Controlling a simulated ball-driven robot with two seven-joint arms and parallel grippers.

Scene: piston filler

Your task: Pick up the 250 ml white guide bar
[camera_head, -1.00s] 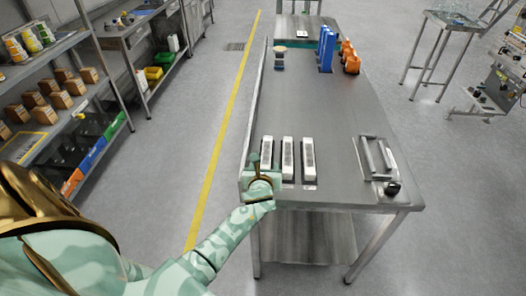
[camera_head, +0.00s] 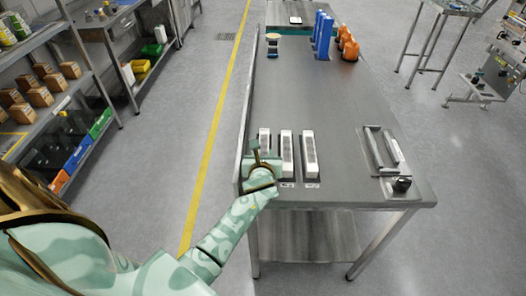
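Three white guide bars lie side by side near the front of the steel table: the left bar (camera_head: 264,137), the middle bar (camera_head: 287,150) and the right bar (camera_head: 310,155). Small labels sit at the table edge by the middle and right bars, too small to read, so I cannot tell which is the 250 ml one. My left gripper (camera_head: 263,161) is over the near part of the left bar and hides it. Whether its fingers touch or hold the bar is not clear. My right gripper is not in view.
The steel table (camera_head: 340,105) is clear in its middle. A metal handle-like frame (camera_head: 383,150) and a black knob (camera_head: 401,184) are at the front right. Blue blocks (camera_head: 322,38), orange parts (camera_head: 347,45) and a round-topped item (camera_head: 272,45) stand at the back.

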